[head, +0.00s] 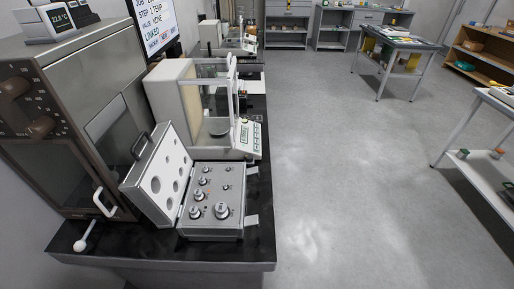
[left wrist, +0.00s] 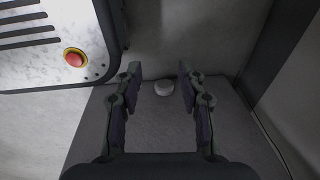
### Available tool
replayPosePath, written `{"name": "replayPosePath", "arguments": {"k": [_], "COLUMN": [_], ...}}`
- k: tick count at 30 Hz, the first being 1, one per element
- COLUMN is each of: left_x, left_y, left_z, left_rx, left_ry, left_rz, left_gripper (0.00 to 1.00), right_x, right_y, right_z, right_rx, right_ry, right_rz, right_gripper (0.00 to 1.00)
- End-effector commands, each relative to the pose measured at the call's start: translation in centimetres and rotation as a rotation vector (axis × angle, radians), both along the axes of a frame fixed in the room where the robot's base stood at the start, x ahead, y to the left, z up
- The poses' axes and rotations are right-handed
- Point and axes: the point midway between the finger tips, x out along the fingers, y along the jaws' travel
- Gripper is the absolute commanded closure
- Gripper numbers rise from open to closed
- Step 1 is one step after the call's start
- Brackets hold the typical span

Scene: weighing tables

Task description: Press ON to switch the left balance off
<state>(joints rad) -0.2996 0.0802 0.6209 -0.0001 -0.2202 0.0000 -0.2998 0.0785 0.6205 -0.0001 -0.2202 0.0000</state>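A white balance (head: 172,98) with a clear draft shield stands on the black bench, left of centre in the head view. Its front panel (head: 246,136) has a small greenish display and keys; the key labels are too small to read, so I cannot single out ON. A round dark pan (head: 218,128) sits inside the shield. A second, similar balance (head: 211,34) stands farther back on another bench. I cannot read whether either display is lit. My left gripper (left wrist: 159,72) is open and empty in the left wrist view, away from the balances. My right gripper is not in view.
An open grey weight case (head: 212,229) with several knobbed weights lies in front of the near balance. A large oven-like cabinet (head: 62,140) stands left, near a monitor (head: 156,22). The floor (head: 345,190) to the right is clear, with tables beyond.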

Motion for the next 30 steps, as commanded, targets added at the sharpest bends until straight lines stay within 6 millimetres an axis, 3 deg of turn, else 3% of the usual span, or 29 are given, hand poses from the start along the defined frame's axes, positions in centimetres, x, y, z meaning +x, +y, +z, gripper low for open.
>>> {"name": "replayPosePath", "arguments": {"k": [1,9,30], "left_x": [0.00,-0.01,-0.06], "left_y": [0.00,0.00,-0.01], "left_z": [0.00,0.00,-0.01], "left_rx": [0.000,0.000,0.000], "left_ry": [0.000,0.000,0.001], "left_rz": [0.000,0.000,0.000], "left_gripper": [0.65,1.00,1.00], "right_x": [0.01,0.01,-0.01], "right_y": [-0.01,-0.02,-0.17], "right_z": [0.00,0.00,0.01], "right_rx": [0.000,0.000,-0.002], "right_ry": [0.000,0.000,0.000], "right_rz": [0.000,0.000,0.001], "right_gripper": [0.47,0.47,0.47]}}
